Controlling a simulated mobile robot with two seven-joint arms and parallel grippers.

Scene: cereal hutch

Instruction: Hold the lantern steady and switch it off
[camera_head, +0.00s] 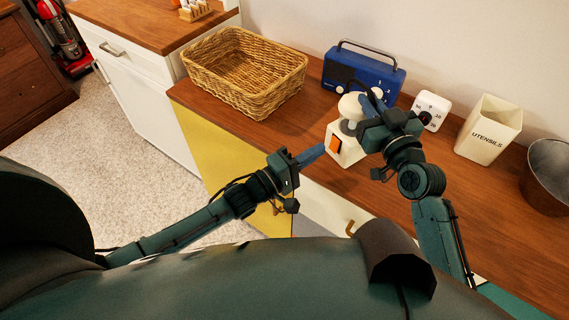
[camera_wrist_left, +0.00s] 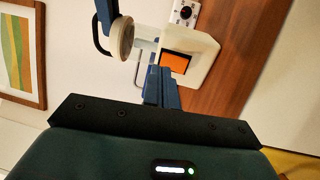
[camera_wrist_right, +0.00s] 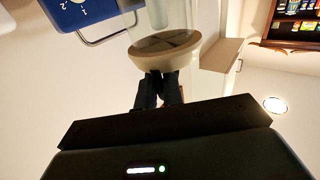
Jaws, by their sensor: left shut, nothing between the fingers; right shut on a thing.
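The lantern has a white base (camera_head: 346,153) with an orange switch panel (camera_head: 335,145) on its front and a pale round cap (camera_head: 350,106) on top. It stands near the counter's front edge. My right gripper (camera_head: 370,101) is shut on the lantern's cap; the cap (camera_wrist_right: 165,48) is at its fingertips in the right wrist view. My left gripper (camera_head: 321,150) is shut and empty, its fingertips close in front of the switch. In the left wrist view the orange switch (camera_wrist_left: 176,62) is just beyond the fingertips; I cannot tell whether they touch.
A blue radio (camera_head: 362,76) stands behind the lantern, with a wicker basket (camera_head: 245,72) to the left. A white timer (camera_head: 431,108), a utensils holder (camera_head: 488,130) and a metal bucket (camera_head: 547,177) stand to the right. Bare counter (camera_head: 312,112) shows between basket and lantern.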

